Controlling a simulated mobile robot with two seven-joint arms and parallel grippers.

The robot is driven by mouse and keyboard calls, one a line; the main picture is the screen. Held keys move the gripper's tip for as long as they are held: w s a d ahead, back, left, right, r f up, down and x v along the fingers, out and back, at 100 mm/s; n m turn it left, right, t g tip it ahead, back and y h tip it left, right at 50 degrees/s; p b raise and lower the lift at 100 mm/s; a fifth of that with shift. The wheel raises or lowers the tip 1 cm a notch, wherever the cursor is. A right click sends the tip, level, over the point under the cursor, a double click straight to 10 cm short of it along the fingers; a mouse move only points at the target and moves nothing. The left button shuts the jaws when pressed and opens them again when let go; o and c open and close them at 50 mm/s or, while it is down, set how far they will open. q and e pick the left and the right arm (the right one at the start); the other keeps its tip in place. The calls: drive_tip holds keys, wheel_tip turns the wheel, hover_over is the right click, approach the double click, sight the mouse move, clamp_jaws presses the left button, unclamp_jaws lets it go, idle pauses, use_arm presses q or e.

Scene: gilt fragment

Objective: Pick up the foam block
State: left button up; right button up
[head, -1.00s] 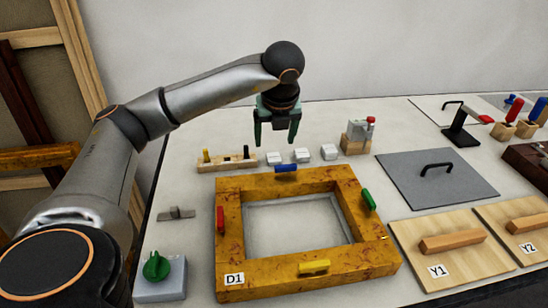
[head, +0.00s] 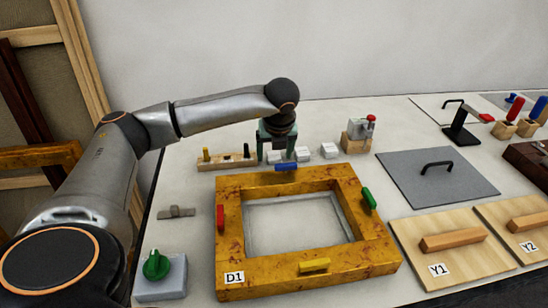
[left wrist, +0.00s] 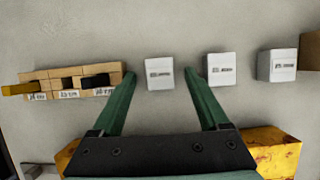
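Three small white blocks with dark labels too small to read stand in a row behind the frame; which one is the foam block I cannot tell from the labels. The left white block (left wrist: 160,74) shows between my left gripper's fingertips in the left wrist view. The middle white block (left wrist: 221,67) and the right white block (left wrist: 276,65) lie to its right. My left gripper (head: 276,156) is open, pointing down over the left block, one finger on each side. I see no contact with the block. My right gripper is not in view.
A gilt frame (head: 228,190) with coloured clips lies just in front of the blocks. A wooden holder (head: 228,162) with small pegs is close on the left. A wooden block with a red-tipped device (head: 356,138) stands to the right. A grey plate (head: 437,185) lies farther right.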

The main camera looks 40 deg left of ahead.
use_arm(q)
clamp_jaws()
idle(0.4)
drive_tip(key=shift+r, duration=0.1)
